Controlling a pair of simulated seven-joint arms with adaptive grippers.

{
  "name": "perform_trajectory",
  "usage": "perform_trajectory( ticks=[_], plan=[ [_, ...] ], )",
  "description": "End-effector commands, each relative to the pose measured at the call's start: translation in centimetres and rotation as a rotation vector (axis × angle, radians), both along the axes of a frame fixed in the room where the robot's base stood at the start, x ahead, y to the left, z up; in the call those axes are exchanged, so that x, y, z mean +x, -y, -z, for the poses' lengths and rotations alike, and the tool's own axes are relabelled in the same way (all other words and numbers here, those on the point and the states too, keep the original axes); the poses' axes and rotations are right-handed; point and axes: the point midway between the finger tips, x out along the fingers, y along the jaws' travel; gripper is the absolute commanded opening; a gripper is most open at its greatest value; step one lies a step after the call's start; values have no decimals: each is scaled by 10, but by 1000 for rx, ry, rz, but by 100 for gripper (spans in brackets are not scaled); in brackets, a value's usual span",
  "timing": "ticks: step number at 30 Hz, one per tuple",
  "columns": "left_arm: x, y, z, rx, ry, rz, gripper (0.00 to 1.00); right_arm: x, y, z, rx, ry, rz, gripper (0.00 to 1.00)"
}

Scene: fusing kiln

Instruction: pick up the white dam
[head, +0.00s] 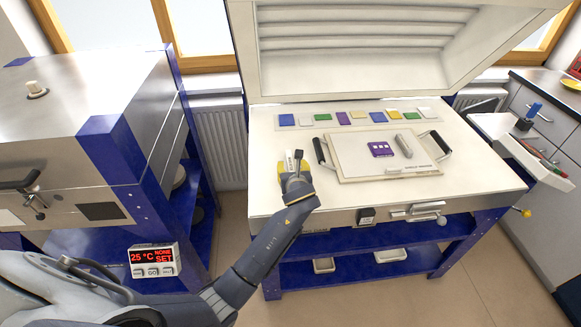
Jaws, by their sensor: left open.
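A narrow white piece (288,160), which looks like the white dam, shows at the left end of the kiln bed (262,195). My left gripper (294,166) is at this piece, with its arm reaching up from below. Its jaws are open, and dark and yellow parts show around the piece. The gripper hides the lower part of the piece, and I cannot tell whether the fingers touch it. My right gripper is not in view.
A board (350,168) with two black handles lies right of my gripper, bearing a purple piece (381,149) and a grey bar (403,145). Behind it runs a strip of coloured pieces (345,118). The raised kiln lid (350,45) stands at the back.

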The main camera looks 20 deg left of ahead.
Motion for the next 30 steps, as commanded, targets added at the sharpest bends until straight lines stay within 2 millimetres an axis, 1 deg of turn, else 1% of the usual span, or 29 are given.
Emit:
perform_trajectory(
  ticks=[8, 15, 19, 23, 29, 30],
  plan=[
    [11, -6, 4, 0, 1, 0, 45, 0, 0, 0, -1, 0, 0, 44],
    [35, -20, 15, 1, 1, -1, 45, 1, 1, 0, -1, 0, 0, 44],
    [44, -24, 19, 0, 1, 0, 45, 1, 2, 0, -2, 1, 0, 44],
    [47, -26, 21, 0, 1, 0, 45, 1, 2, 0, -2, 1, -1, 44],
    [48, -26, 22, 0, 1, 0, 45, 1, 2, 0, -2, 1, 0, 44],
    [48, -26, 22, 0, 1, 0, 48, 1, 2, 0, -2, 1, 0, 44]
  ],
)
